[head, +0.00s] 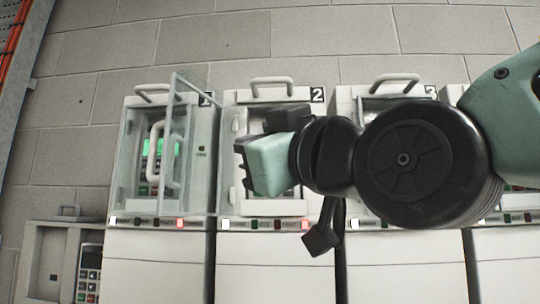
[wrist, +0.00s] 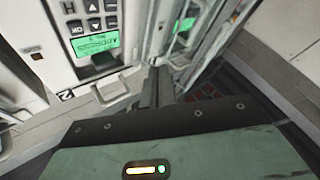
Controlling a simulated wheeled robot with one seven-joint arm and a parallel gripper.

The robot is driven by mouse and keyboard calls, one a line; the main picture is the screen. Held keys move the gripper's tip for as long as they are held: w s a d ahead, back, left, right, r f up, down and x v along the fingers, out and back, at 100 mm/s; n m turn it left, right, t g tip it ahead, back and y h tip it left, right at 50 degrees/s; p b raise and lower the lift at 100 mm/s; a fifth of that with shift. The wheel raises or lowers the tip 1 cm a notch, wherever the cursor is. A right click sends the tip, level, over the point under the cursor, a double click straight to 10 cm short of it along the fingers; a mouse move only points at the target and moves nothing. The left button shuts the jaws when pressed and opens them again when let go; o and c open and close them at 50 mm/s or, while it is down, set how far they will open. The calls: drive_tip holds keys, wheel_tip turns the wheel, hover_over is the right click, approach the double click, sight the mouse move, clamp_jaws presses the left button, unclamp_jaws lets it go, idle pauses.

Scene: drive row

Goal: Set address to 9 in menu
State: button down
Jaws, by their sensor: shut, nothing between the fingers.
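In the head view, my gripper (head: 243,165) is in front of drive 2 (head: 231,180), and its body hides most of that drive's front. In the wrist view, my shut, empty fingers (wrist: 157,82) point toward the drives. Beside them is a panel with a lit green display (wrist: 96,43) and grey keys with arrows and OK (wrist: 95,14). A label 2 (wrist: 66,96) is on this unit. The display text is too small and tilted to read. I cannot tell whether the fingers touch anything.
The left drive (head: 200,180) has a clear door (head: 178,130) with a handle swung outward and a green display (head: 152,147). Drive 3 (head: 342,105) is partly hidden by my arm. A small unit with a keypad (head: 89,272) stands lower left. Status lights (head: 180,223) line the drives' lower edges.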

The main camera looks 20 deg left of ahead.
drive_tip(key=w+a+p, duration=0.2)
drive_tip(key=w+p, duration=0.1)
drive_tip(key=w, duration=0.5)
drive_tip(key=shift+w+p, duration=0.3)
drive_tip(key=shift+p, duration=0.1)
idle(2.0)
drive_tip(key=shift+w+a, duration=0.15)
drive_tip(key=shift+w, duration=0.25)
drive_tip(key=shift+w+b, duration=0.35)
idle(0.5)
drive_tip(key=shift+s, duration=0.15)
drive_tip(key=shift+s+b, duration=0.6)
drive_tip(key=shift+b, duration=0.2)
